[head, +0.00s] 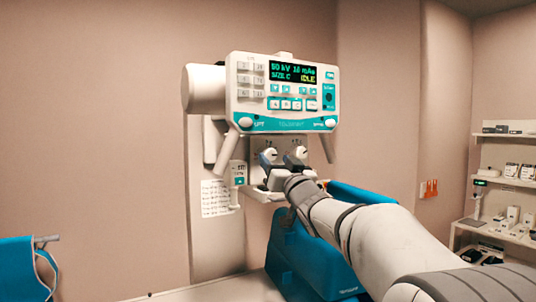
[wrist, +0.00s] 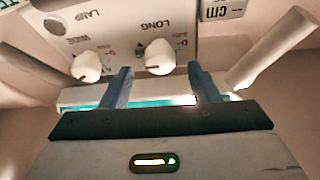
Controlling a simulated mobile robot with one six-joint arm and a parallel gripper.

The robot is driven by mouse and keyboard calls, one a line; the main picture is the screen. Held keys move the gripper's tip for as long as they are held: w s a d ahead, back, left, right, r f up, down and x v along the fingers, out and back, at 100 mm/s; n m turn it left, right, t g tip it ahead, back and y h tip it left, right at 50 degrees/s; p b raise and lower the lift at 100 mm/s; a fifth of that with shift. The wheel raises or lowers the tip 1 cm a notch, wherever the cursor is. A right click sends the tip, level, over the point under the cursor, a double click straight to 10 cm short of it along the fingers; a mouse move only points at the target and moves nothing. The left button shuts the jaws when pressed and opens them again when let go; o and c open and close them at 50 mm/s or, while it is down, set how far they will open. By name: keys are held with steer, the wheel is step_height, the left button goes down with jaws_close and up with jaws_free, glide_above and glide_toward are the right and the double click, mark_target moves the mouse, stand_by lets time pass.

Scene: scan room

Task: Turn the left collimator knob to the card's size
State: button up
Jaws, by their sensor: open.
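The left collimator knob (head: 269,155) is white and sits on the panel under the console. In the wrist view, which is upside down, it appears as the knob marked LONG (wrist: 160,57). My gripper (head: 277,161) is open, its two blue-grey fingers on either side of this knob. In the wrist view the gripper (wrist: 160,72) shows a gap on both sides of the knob. The right knob (head: 299,153), at left in the wrist view (wrist: 86,67), is outside the fingers. A white sheet (head: 215,198) hangs at left; its print is too small to read.
A small box (head: 238,173) hangs left of the panel. A blue padded piece (head: 300,262) lies below.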

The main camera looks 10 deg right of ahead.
mark_target(271, 154)
steer(key=shift+x, duration=1.15)
steer(key=c, duration=1)
steer(key=n, duration=0.1)
steer(key=n+y+b, duration=0.1)
steer(key=shift+d+f+n+y, duration=0.1)
steer(key=shift+f+n+y, duration=0.1)
steer(key=shift+n+y, duration=0.15)
steer(key=shift+r+n+g+y, duration=0.15)
steer(key=shift+n+g+y, duration=0.3)
steer(key=shift+n, duration=0.8)
steer(key=o, duration=1)
